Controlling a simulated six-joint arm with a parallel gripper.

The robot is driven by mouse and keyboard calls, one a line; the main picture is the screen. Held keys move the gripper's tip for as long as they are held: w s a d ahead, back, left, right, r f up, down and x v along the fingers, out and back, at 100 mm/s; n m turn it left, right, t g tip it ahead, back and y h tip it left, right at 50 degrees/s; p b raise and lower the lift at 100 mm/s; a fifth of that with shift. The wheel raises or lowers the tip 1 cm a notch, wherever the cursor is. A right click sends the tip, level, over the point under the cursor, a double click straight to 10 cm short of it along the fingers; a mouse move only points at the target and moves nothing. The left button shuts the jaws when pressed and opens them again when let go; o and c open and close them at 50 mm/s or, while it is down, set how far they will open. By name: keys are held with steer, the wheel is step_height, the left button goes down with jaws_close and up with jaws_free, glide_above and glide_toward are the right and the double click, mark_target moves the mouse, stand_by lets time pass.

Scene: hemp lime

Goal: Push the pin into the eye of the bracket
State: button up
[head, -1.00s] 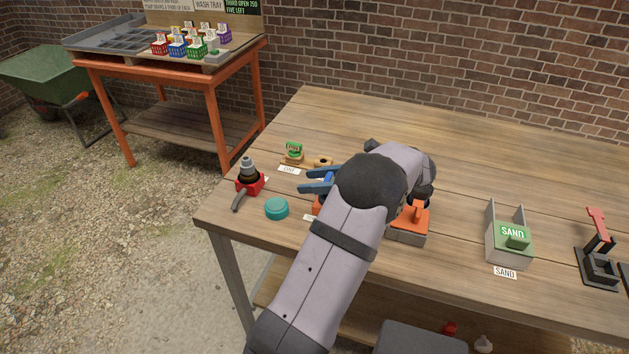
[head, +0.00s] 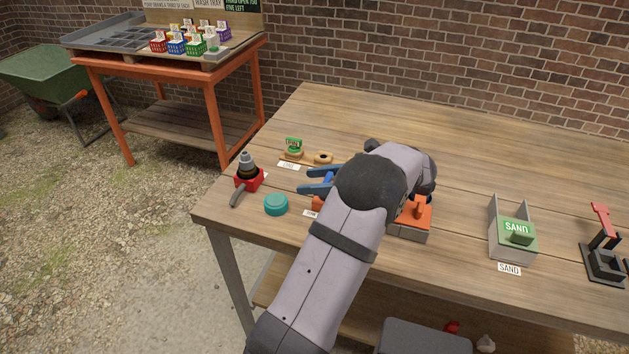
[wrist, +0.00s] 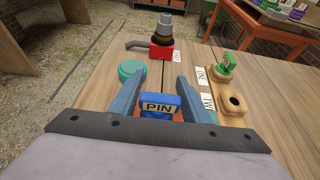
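The blue block labelled PIN (wrist: 160,106) sits between the fingers of my gripper (wrist: 162,78) in the wrist view. Something orange shows beside and below it. My gripper (head: 314,180) points left over the table in the head view, its two blue fingers apart; contact with the pin is not clear. A wooden piece with a round open eye (wrist: 235,102) lies right of the fingers in the wrist view, by a TWO label. It also shows in the head view (head: 323,158). A green-topped piece (wrist: 228,63) stands by the ONE label. I cannot tell which part is the bracket.
A teal round lid (head: 276,204) and a red-based black-and-grey device with a handle (head: 247,178) stand near the left table edge. An orange-topped block (head: 412,218) is under my arm. A SAND box (head: 512,235) and a red-levered device (head: 603,250) stand right.

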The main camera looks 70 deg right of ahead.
steer(key=shift+o, duration=1.3)
steer(key=shift+s, duration=0.1)
steer(key=shift+b+v, duration=0.75)
steer(key=shift+v, duration=2.85)
steer(key=shift+r, duration=0.1)
